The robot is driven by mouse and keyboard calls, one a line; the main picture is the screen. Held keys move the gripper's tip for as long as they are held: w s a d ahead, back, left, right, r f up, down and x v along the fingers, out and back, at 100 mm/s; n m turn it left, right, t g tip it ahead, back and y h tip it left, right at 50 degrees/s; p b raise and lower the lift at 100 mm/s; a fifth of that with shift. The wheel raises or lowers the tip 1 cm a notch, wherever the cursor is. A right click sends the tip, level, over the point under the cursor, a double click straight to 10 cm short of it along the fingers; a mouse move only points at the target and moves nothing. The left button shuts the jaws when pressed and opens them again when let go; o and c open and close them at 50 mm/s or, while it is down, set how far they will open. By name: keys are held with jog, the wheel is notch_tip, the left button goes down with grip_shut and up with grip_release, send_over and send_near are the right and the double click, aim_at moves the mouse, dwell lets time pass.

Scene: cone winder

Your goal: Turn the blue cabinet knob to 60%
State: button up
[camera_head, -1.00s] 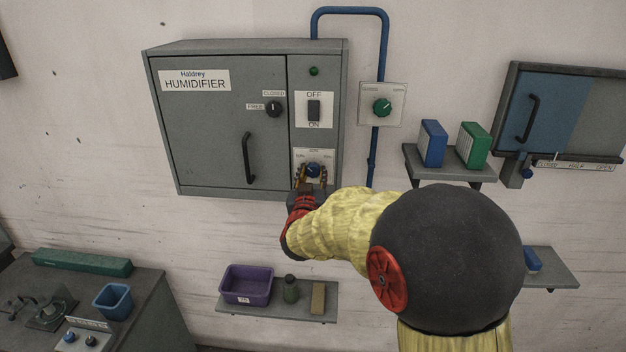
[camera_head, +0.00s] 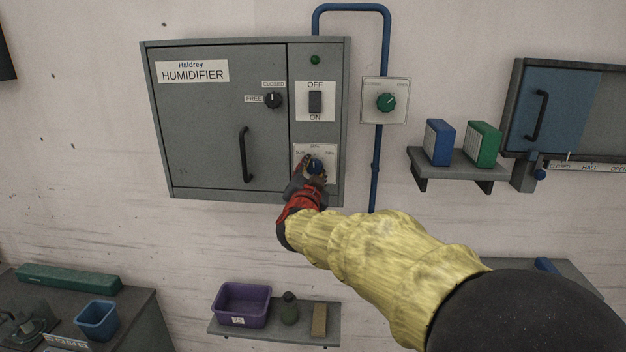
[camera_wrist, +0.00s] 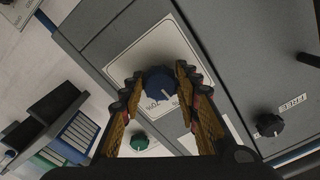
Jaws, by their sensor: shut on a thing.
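The blue knob (camera_head: 316,166) sits on a white dial plate (camera_head: 329,152) low on the right panel of the grey humidifier cabinet (camera_head: 217,122). In the wrist view the blue knob (camera_wrist: 160,82) shows a pale pointer line on its face. My gripper (camera_head: 311,172) is at the knob, and its fingers (camera_wrist: 158,88) stand on both sides of it, shut on it. Of the dial marks, a "70%" label shows beside the knob in the wrist view; the fingers hide part of the plate, and I cannot read the exact setting.
Above the knob is an OFF/ON switch (camera_head: 315,103). A black knob (camera_head: 272,100) and a door handle (camera_head: 246,155) are to the left. A green knob (camera_head: 386,102) on a wall plate and a shelf with boxes (camera_head: 457,163) are to the right.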

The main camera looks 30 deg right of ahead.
jog(key=shift+m, duration=0.3)
jog(key=o, duration=1.1)
jog(key=shift+c, duration=0.2)
jog(key=shift+o, duration=0.5)
jog(key=v, duration=1.2)
